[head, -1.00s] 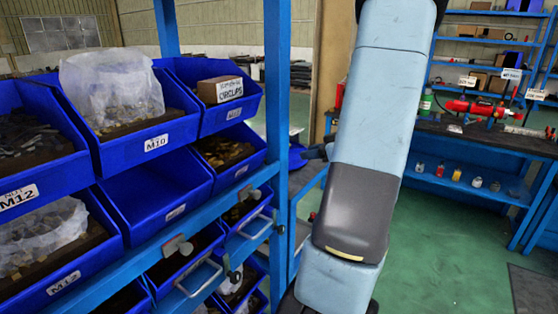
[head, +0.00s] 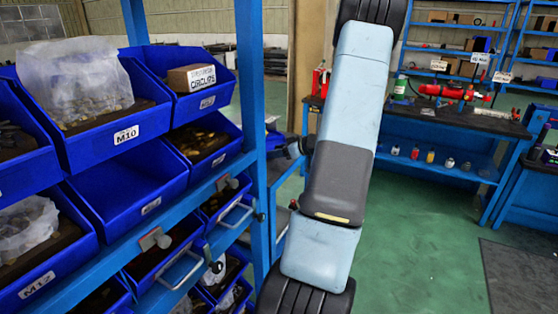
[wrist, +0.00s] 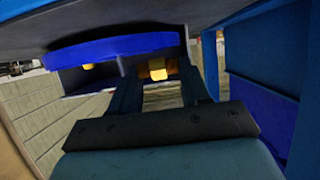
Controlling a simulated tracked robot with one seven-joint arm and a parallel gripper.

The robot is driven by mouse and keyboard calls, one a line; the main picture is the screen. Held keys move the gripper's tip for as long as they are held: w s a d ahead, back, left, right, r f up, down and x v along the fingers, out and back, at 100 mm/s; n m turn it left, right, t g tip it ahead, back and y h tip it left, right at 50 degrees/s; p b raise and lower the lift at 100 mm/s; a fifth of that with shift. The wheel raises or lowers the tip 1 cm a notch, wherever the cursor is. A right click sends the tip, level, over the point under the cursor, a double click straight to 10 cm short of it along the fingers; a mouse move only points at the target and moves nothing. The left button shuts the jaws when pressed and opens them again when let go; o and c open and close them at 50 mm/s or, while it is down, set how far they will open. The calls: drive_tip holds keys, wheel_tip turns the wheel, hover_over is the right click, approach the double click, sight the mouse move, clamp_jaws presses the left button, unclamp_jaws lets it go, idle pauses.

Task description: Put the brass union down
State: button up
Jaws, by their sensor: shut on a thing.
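My gripper (wrist: 158,88) shows in the wrist view with its two dark fingers pointing away from the camera. It is shut on the brass union (wrist: 157,70), a small yellow piece between the fingertips. Most of the union is hidden or too small to make out. Blue surfaces lie close above and to the right of the fingers. In the head view my arm hangs down the middle, and I cannot make out the union there.
A blue rack upright (head: 250,130) stands left of my arm. Blue bins line the rack, one labelled M10 (head: 110,128), one holding a circlips box (head: 191,78). An empty-looking bin (head: 125,185) sits lower. A workbench (head: 455,122) stands at the back right; green floor between is clear.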

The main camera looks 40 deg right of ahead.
sight(276, 166)
drive_tip(key=shift+w+d+f, duration=0.1)
drive_tip(key=shift+w+f, duration=0.55)
drive_tip(key=shift+f, duration=1.6)
drive_tip(key=shift+f, duration=0.1)
drive_tip(key=o, duration=0.8)
